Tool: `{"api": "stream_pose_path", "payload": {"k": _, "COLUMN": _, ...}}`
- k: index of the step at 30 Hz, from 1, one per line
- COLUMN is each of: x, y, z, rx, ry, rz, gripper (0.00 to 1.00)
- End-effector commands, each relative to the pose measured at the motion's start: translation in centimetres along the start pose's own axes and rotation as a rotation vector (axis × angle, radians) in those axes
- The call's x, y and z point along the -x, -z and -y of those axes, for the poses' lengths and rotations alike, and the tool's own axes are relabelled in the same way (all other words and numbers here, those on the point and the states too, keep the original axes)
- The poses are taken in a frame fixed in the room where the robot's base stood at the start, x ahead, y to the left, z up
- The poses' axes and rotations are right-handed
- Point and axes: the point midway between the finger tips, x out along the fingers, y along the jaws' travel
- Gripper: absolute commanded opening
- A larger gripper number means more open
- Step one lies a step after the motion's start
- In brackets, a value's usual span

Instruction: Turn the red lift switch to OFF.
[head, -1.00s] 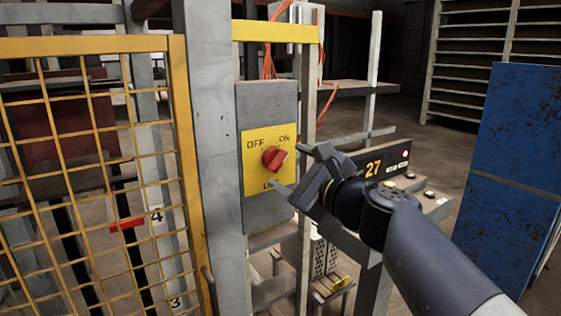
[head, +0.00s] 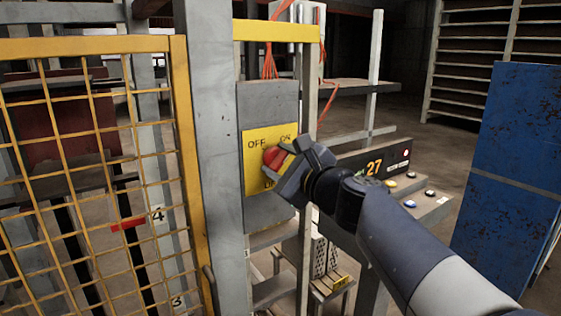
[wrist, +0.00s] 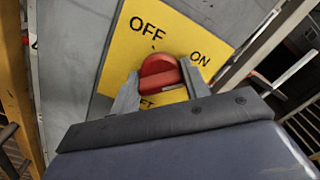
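The red switch knob (head: 273,158) sits on a yellow plate (head: 254,142) lettered OFF at upper left and ON at upper right. The plate is on a grey box (head: 268,104). In the wrist view the knob (wrist: 159,72) lies between my two fingers, and its raised bar looks turned towards ON. My gripper (head: 277,166) has its fingers spread on either side of the knob, also seen in the wrist view (wrist: 160,85). The gap is small and I cannot tell whether they touch it. The lower lettering is partly hidden by the gripper.
A yellow mesh gate (head: 95,170) and a grey post (head: 207,130) stand left of the box. A black display panel (head: 385,160) reading 27, with buttons below, is behind my arm. A blue cabinet (head: 515,160) stands at right.

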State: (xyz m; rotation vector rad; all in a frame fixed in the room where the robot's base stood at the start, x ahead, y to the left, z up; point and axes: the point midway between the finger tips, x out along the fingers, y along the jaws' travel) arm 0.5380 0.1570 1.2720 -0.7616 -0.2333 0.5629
Motion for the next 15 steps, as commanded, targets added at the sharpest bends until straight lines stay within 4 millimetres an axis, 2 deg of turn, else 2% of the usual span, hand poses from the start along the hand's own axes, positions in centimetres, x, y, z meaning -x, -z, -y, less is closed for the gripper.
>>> {"api": "stream_pose_path", "payload": {"k": 1, "x": 0.01, "y": 0.00, "z": 0.00, "rx": 0.000, "ry": 0.000, "rz": 0.000, "gripper": 0.39}}
{"api": "stream_pose_path", "payload": {"k": 8, "x": 0.01, "y": 0.01, "z": -0.01, "rx": 0.000, "ry": 0.000, "rz": 0.000, "gripper": 0.21}}
{"api": "stream_pose_path", "payload": {"k": 15, "x": 0.02, "y": 0.10, "z": -0.11, "rx": 0.023, "ry": 0.000, "rz": 0.000, "gripper": 0.21}}
